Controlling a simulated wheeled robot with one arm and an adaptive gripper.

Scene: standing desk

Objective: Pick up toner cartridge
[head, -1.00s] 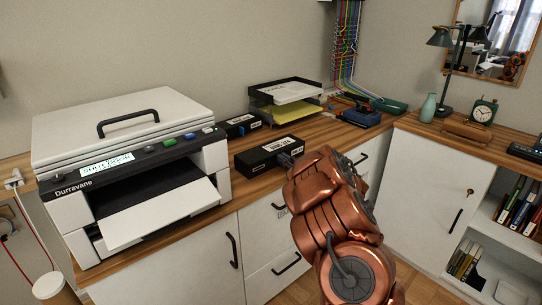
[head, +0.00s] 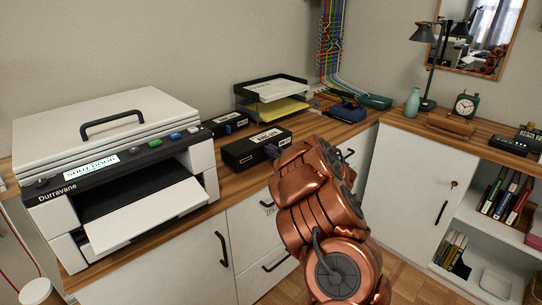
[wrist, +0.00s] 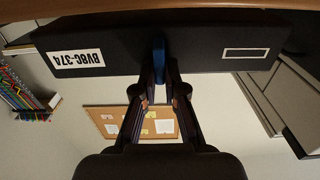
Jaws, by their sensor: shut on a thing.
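The toner cartridge (head: 255,150) is a long black box with a white label, at the desk's front edge right of the printer in the head view. In the wrist view, which is upside down, the cartridge (wrist: 200,42) spans the top, with a label reading about "BVBC-374" and a blue tab (wrist: 159,50). My gripper (wrist: 160,80) is shut on that tab at the middle of the cartridge's face. In the head view my gripper (head: 272,153) is partly hidden by my copper wrist. I cannot tell whether the cartridge touches the desk.
A second black box (head: 224,125) stands close behind the cartridge. The printer (head: 110,155), with its paper tray out, is at left. A letter tray (head: 270,92) and blue tool (head: 347,111) are behind. A lamp (head: 430,70) and clock (head: 465,107) stand on the right cabinet.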

